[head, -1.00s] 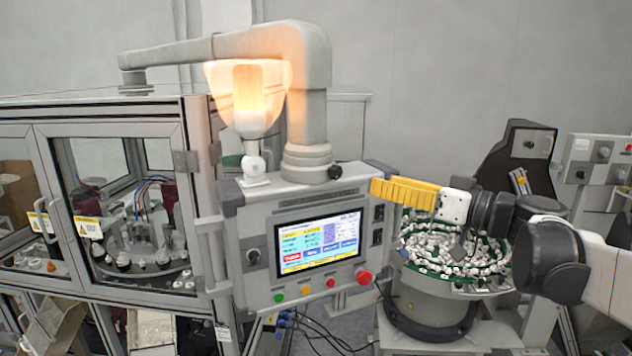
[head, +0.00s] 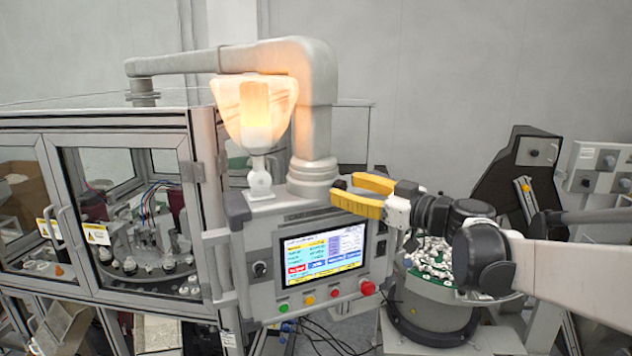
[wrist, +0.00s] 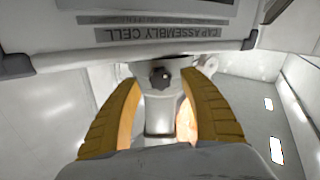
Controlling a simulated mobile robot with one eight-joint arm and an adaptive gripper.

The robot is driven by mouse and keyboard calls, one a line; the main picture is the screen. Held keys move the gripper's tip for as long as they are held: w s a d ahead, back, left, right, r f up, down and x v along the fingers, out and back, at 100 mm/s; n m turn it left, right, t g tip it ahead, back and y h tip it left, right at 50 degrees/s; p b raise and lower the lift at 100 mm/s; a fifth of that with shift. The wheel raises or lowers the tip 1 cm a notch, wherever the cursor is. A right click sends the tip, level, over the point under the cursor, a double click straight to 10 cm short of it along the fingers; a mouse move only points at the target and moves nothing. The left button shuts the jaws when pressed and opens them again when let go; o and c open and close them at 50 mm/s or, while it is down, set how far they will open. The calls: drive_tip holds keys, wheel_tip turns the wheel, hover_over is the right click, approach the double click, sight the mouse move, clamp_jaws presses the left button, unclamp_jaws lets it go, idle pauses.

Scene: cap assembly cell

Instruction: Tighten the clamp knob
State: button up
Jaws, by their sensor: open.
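The clamp knob (head: 339,184) is a small dark knob on the collar at the base of the grey support arm, above the control panel. It also shows in the wrist view as a black round knob (wrist: 161,76) on a pale collar. My gripper (head: 344,190) has yellow fingers, spread open, with their tips close to the knob in the head view. In the wrist view the fingers (wrist: 158,80) stand on either side of the knob, with gaps on both sides. I cannot tell the remaining depth between tips and knob.
The control panel (head: 252,302), with a lit screen (head: 322,254) and a red button (head: 368,287), hangs just below. A glowing lamp (head: 257,108) stands left of the collar. A glass-doored cabinet (head: 115,125) is at left, a parts bowl (head: 425,330) at lower right.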

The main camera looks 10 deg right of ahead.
drive_tip(key=shift+x, duration=0.75)
clamp_jaws()
drive_tip(key=shift+f+m+b, duration=0.15)
drive_tip(key=shift+m+b, duration=0.45)
drive_tip(key=shift+m, duration=0.3)
drive_tip(key=m+b, duration=0.1)
drive_tip(key=m, duration=0.2)
unclamp_jaws()
drive_tip(key=v, duration=1.2)
